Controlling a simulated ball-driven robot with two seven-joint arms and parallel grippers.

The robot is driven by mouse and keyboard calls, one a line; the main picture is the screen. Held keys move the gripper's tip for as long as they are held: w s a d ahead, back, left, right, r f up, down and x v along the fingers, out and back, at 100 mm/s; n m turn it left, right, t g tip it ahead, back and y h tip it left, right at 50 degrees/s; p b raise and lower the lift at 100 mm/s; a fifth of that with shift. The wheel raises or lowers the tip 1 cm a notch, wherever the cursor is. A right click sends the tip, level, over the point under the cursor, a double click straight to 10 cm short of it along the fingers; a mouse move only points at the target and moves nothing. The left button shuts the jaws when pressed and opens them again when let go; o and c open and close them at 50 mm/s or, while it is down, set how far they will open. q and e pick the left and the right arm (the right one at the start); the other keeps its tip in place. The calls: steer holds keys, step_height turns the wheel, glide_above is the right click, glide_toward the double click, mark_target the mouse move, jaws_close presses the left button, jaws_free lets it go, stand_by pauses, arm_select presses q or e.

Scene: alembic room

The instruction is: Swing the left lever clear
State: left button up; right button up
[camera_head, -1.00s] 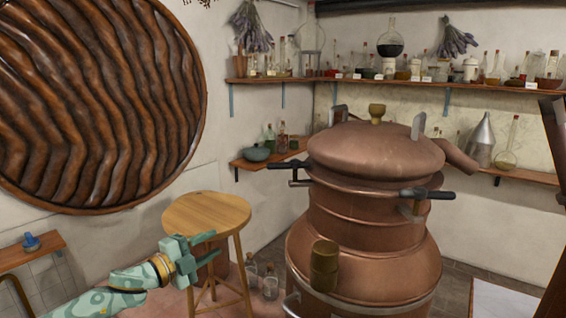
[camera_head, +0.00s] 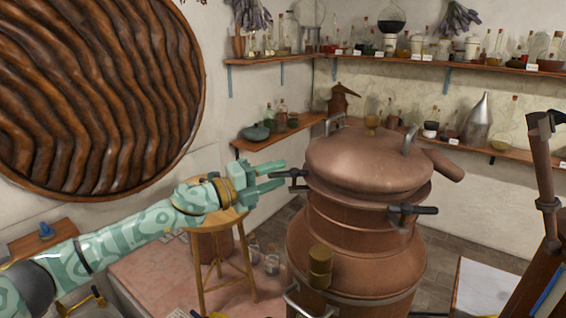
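The left lever (camera_head: 297,175) is a short dark handle on the left side of the copper still, under its domed lid (camera_head: 365,160). My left gripper (camera_head: 283,174) is pale green and comes in from the left. Its two fingers are apart, one above the other, and point right at the lever's outer end. The lever's tip is at or between the fingertips; I cannot tell whether they touch. A similar right lever (camera_head: 413,209) sticks out at the still's front right. My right gripper is not in view.
A round wooden stool (camera_head: 222,222) stands behind my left forearm. Glass bottles (camera_head: 272,262) stand on the floor beside it. Shelves (camera_head: 480,66) with glassware line the walls. A brown pipe-like post (camera_head: 543,180) stands at the right.

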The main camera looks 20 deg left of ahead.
arm_select(q)
steer(key=shift+x, duration=1.25)
steer(key=shift+a, duration=0.1)
jaws_close()
steer(key=shift+w+f, duration=0.1)
